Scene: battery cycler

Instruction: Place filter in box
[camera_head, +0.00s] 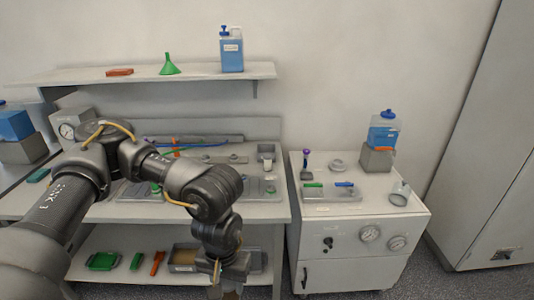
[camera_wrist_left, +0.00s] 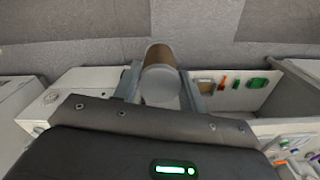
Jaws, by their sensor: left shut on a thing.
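My left gripper (camera_head: 222,277) points down in front of the lower shelf in the head view. In the left wrist view, the gripper (camera_wrist_left: 160,84) is shut on the filter (camera_wrist_left: 160,86), a cylinder with a pale round end and a brown side. A bit of brown at the bottom edge of the head view may be the filter; the rest is hidden or out of frame. A tan open box (camera_head: 184,255) with a label on its front sits on the lower shelf, just left of the gripper. It appears in the left wrist view (camera_wrist_left: 205,85). The filter is outside it. My right gripper is not seen.
The lower shelf (camera_head: 125,273) also holds a green tray (camera_head: 103,260), a green piece (camera_head: 137,261) and an orange piece (camera_head: 157,262), left of the box. The bench top (camera_head: 255,212) overhangs this shelf. A white cabinet (camera_head: 365,255) with gauges stands to the right.

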